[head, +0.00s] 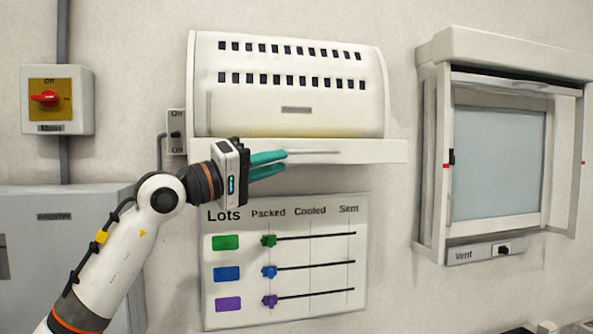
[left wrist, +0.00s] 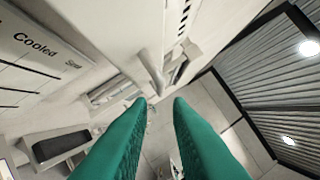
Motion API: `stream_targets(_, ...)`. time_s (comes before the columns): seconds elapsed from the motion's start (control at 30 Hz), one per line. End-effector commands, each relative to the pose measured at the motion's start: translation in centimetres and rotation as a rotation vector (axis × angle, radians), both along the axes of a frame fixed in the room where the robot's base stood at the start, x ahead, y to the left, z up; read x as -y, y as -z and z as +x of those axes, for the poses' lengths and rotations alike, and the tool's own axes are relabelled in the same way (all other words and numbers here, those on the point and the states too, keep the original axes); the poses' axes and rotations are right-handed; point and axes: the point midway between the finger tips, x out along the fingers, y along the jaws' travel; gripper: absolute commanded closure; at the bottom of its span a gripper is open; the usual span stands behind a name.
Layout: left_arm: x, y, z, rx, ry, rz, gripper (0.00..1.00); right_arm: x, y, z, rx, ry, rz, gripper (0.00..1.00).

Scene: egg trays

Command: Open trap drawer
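The white wall-mounted trap (head: 290,90) has rows of dark slots, and its drawer (head: 370,151) forms the ledge along the bottom. A thin bar-like handle (head: 318,152) runs along the drawer front. My left gripper (head: 286,162) is at the drawer's front, its teal fingers pointing right, close to the handle's left end. In the left wrist view, the fingertips (left wrist: 160,100) are apart with nothing between them, and a pale bar, likely the handle (left wrist: 152,72), shows just beyond them. Contact cannot be told. The drawer looks shut. My right gripper is not in view.
A lots board (head: 335,306) with coloured sliders hangs below the drawer. A small switch box (head: 176,132) is left of the trap, and a red rotary switch (head: 46,98) is farther left. A framed glass hatch (head: 500,160) stands to the right, with bare wall between.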

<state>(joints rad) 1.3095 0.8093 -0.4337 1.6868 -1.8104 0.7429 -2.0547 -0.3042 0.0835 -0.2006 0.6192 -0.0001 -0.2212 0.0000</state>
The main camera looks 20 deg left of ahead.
Motion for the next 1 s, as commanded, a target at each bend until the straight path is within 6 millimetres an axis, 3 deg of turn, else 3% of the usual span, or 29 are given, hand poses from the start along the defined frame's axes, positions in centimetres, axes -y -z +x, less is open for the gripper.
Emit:
stream_targets(0.03,-0.6,0.6,-0.8,0.001,-0.002,0.002,0.82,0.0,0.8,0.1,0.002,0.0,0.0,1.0)
stream_targets(0.27,-1.8,0.8,-2.5,-0.001,0.0,0.001,0.82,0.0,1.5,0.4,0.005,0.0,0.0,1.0)
stream_targets(0.77,-1.9,0.7,-2.7,-0.001,0.002,0.0,0.82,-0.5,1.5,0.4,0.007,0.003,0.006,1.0)
stream_targets(0.87,-1.2,1.2,-2.6,-0.012,0.029,-0.03,0.82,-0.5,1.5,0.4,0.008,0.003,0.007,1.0)
stream_targets(1.0,2.3,3.9,-2.7,-0.102,0.211,-0.256,0.82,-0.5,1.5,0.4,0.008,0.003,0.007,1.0)
